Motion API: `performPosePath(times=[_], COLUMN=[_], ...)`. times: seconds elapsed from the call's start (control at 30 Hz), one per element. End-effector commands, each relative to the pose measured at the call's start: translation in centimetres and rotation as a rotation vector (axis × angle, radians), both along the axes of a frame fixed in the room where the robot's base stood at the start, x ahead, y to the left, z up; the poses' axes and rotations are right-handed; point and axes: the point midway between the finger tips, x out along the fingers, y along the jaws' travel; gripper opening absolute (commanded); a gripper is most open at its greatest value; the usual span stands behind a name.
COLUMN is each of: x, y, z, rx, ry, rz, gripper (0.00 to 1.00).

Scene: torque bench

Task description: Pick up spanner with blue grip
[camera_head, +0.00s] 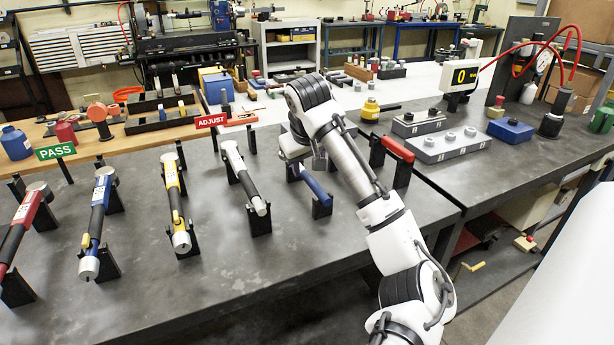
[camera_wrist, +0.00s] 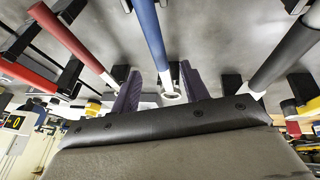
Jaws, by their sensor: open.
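The spanner with blue grip (camera_head: 314,184) rests on black stands on the grey bench, partly hidden behind my arm in the head view. In the wrist view its blue grip (camera_wrist: 150,32) runs up from between my fingers, with a pale metal part below. My gripper (camera_wrist: 160,88) is open, with one dark finger on each side of the spanner's pale part. I cannot tell whether either finger touches it. In the head view my gripper is mostly hidden by my own wrist.
A red-grip tool (camera_head: 397,149) stands close on the right and a black-grip spanner (camera_head: 242,172) on the left, both on black stands. More spanners stand further left, one with blue and yellow parts (camera_head: 98,208). PASS (camera_head: 55,151) and ADJUST (camera_head: 211,121) signs stand behind.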

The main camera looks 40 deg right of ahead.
Motion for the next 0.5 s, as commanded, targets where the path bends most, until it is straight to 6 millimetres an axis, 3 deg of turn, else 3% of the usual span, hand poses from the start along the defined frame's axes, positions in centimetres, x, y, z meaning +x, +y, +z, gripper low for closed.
performPosePath(times=[0.3, 0.5], x=[1.2, 1.4], y=[-1.1, -1.2], z=[-3.8, -4.3], rx=[0.002, 0.0], ry=[0.0, 0.0], rz=[-0.002, 0.0], gripper=[0.45, 0.45])
